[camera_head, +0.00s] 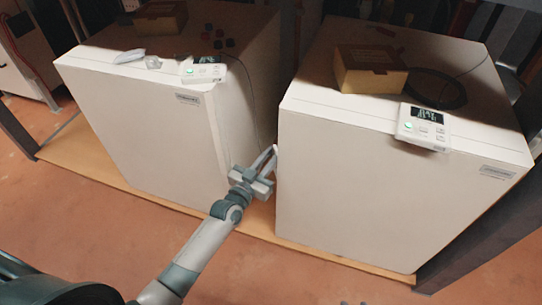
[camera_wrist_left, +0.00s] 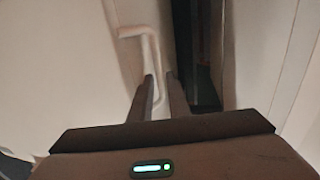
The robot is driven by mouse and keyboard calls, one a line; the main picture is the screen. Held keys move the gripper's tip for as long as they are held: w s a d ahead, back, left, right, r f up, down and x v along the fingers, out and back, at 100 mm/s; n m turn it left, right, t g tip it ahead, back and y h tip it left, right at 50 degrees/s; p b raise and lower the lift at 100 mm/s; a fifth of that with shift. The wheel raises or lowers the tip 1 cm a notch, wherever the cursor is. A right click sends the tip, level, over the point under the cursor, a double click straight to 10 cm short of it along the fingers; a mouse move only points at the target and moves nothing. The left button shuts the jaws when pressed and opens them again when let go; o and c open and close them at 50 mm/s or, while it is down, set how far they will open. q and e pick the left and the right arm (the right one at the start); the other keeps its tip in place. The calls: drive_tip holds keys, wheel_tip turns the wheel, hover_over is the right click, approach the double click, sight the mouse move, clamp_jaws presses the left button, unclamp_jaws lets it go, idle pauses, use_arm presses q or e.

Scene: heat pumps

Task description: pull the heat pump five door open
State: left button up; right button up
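Two white heat pumps stand side by side, a left one (camera_head: 140,130) and a right one (camera_head: 350,195); I cannot read which is number five. My left gripper (camera_head: 268,158) is at the gap between them, by the lower right side of the left one. In the left wrist view a pale bar handle (camera_wrist_left: 137,32) stands out from a white panel (camera_wrist_left: 60,70). The left fingers (camera_wrist_left: 162,85) are on either side of the handle's lower part, with a gap still showing between them. No open door is visible. My right gripper is out of view.
A cardboard box (camera_head: 370,70) and a white controller (camera_head: 423,126) sit on the right heat pump. Another controller (camera_head: 203,73) sits on the left one. A dark narrow gap (camera_wrist_left: 205,50) lies right of the handle. Orange floor (camera_head: 75,200) is clear in front.

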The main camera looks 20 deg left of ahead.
use_arm(q)
clamp_jaws()
idle(1.3)
